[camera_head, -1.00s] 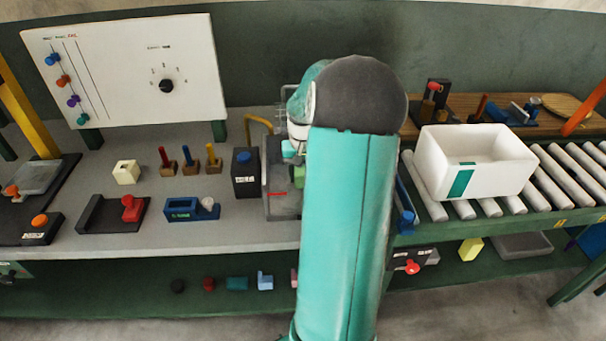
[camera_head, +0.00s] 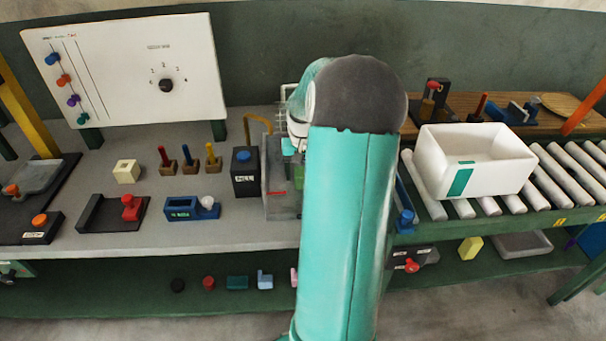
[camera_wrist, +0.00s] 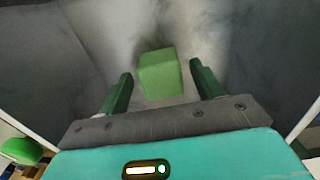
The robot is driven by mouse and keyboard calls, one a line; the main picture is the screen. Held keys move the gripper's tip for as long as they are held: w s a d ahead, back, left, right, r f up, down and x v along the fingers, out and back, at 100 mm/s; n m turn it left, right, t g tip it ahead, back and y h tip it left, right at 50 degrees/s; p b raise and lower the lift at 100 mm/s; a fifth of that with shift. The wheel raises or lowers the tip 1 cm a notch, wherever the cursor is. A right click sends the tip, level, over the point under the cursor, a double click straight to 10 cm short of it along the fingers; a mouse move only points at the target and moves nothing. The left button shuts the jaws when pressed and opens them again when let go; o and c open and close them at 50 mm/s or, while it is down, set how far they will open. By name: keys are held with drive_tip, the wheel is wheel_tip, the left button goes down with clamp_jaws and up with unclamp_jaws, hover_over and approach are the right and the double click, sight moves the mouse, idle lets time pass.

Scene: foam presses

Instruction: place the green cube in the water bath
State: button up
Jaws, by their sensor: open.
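The green cube (camera_wrist: 161,75) lies between the two fingers of my gripper (camera_wrist: 160,72) in the wrist view, with a visible gap on each side. The gripper is open. Cloudy grey surfaces surround the cube, and it appears to be inside the water bath (camera_wrist: 245,75). In the head view the water bath (camera_head: 280,203) is a grey, see-through box with a red mark, partly hidden by my arm. A little of the green cube (camera_head: 298,177) shows at its right side. My gripper's fingers are mostly hidden there.
A black labelled box (camera_head: 245,178) stands just left of the bath, with a yellow bent pipe (camera_head: 258,125) behind. A white bin (camera_head: 478,165) sits on rollers to the right. A cream cube (camera_head: 126,171), coloured pegs and a blue tape holder (camera_head: 185,208) stand on the left bench.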

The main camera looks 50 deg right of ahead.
sight(303, 173)
wheel_tip(303, 173, up, 11)
idle(0.3)
drive_tip(key=w+a+r+n, duration=0.1)
drive_tip(key=a, duration=0.3)
drive_tip(key=w+a+r, duration=0.1)
drive_tip(key=a+r, duration=0.1)
drive_tip(key=a, duration=0.2)
drive_tip(key=w+a+r+n+h, duration=0.1)
drive_tip(key=a, duration=0.3)
drive_tip(key=shift+w+a+r+n+t, duration=0.2)
drive_tip(key=shift+a+r+n+t, duration=0.1)
drive_tip(key=shift+a+r+t, duration=0.1)
drive_tip(key=s+a+n+t, duration=0.2)
drive_tip(key=s+a, duration=0.3)
drive_tip(key=a, duration=0.9)
drive_tip(key=s+a+n+t+y, duration=0.1)
drive_tip(key=s+a+n, duration=0.4)
drive_tip(key=a, duration=0.9)
drive_tip(key=shift+s+a+r+t, duration=0.2)
drive_tip(key=shift+s+r+t, duration=0.2)
drive_tip(key=shift+t, duration=0.5)
drive_tip(key=c, duration=0.7)
drive_tip(key=shift+o, duration=0.2)
drive_tip(key=shift+d, duration=0.15)
